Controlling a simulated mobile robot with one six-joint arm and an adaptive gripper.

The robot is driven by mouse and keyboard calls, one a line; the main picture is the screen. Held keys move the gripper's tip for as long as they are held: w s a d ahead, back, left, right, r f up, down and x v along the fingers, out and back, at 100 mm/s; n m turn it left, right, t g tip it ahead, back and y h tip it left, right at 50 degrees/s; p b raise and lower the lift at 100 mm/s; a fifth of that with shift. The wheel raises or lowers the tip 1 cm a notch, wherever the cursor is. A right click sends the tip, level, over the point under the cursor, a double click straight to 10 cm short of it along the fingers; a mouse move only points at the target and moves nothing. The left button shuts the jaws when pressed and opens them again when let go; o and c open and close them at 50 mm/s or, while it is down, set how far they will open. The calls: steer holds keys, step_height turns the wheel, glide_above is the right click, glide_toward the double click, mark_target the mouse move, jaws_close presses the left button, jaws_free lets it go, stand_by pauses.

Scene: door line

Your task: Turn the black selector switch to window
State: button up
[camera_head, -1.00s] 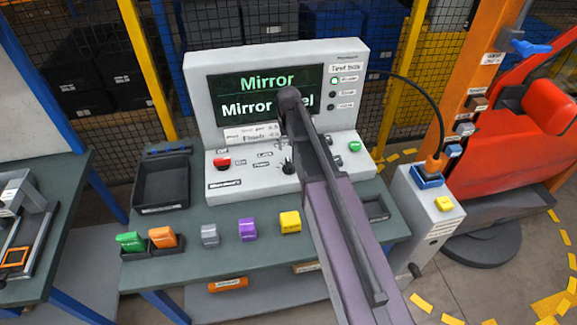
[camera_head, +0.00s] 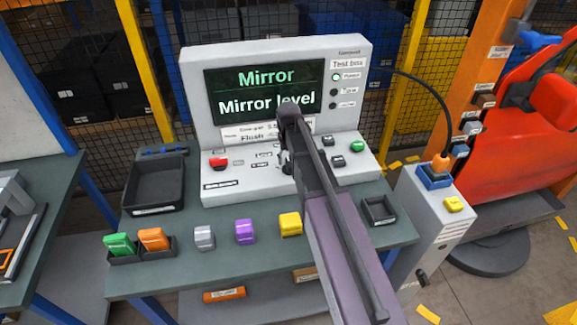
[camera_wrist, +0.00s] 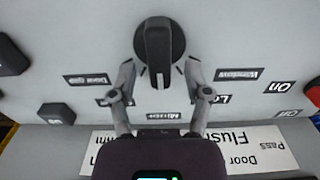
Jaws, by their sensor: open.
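In the wrist view the black selector switch (camera_wrist: 158,45) is a round knob with a raised bar, at the top middle. The bar stands upright in the picture, its lower end toward the Mirror label (camera_wrist: 156,133). The Window label (camera_wrist: 238,74) lies to the right of the knob. My gripper (camera_wrist: 159,75) is open, one finger on each side of the bar's lower end; contact is not clear. In the head view my arm largely hides the switch on the grey test box (camera_head: 222,190). Its screen (camera_head: 262,92) reads "Mirror" and "Mirror level".
A red button (camera_head: 218,163) and a green button (camera_head: 358,146) sit on the box's sloped panel. A black tray (camera_head: 155,187) stands left. Grey, purple and yellow blocks (camera_head: 290,224) lie in front on the green table. A grey pedestal (camera_head: 445,215) stands right.

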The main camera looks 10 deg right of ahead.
steer(key=shift+f+b, duration=0.35)
steer(key=shift+f, duration=0.2)
jaws_close()
